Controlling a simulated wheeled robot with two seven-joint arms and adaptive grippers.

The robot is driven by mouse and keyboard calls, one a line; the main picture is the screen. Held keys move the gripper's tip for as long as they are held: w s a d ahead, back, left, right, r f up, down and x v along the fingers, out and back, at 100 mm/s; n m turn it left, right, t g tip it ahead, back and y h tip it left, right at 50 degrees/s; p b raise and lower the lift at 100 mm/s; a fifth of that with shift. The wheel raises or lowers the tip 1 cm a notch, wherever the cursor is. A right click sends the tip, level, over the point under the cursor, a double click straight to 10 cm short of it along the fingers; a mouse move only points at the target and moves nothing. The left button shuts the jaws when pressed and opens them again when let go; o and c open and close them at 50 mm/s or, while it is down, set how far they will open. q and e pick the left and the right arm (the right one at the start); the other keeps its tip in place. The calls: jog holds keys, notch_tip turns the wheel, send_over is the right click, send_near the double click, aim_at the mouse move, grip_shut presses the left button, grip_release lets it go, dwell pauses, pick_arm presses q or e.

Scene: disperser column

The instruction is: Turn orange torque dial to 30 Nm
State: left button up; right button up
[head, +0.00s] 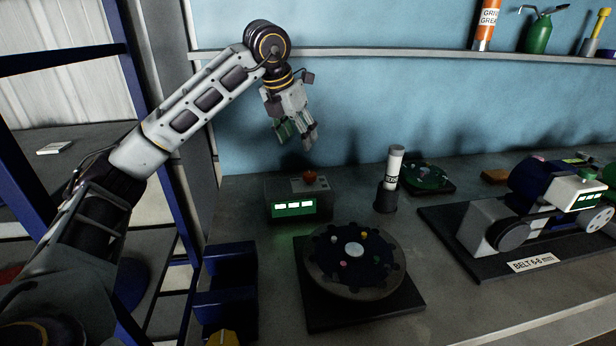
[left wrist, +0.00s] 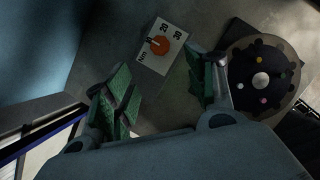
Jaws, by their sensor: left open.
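The orange torque dial (head: 310,178) sits on top of a dark box (head: 284,190) with a lit green display (head: 293,208). In the left wrist view the dial (left wrist: 160,45) is on a white scale plate (left wrist: 170,35) with dark numerals; 20 and 30 seem readable, and a dark pointer lies across the dial. My left gripper (head: 297,138) is above the box, fingers pointing down, apart from the dial. In the left wrist view its green-padded fingers (left wrist: 165,92) are spread and empty, with the dial beyond them. My right gripper is not in view.
A round dark plate with coloured pegs (head: 354,250) stands in front of the box. A white-topped cylinder (head: 391,180) stands right of it, a belt machine (head: 540,205) farther right. Blue bins (head: 225,290) are at the front left. A wall shelf (head: 400,56) runs behind.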

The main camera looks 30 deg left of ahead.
aim_at(310, 174)
pick_arm(q)
jog(key=shift+w+f, duration=0.1)
jog(key=shift+f, duration=0.05)
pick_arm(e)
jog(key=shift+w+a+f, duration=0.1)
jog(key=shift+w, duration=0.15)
pick_arm(q)
jog(key=shift+f, duration=0.1)
jog(key=b+x, duration=0.1)
jog(key=x, duration=1.1)
jog(key=shift+x, duration=0.8)
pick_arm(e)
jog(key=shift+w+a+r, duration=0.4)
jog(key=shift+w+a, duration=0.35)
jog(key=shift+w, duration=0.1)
pick_arm(q)
jog(key=c, duration=1)
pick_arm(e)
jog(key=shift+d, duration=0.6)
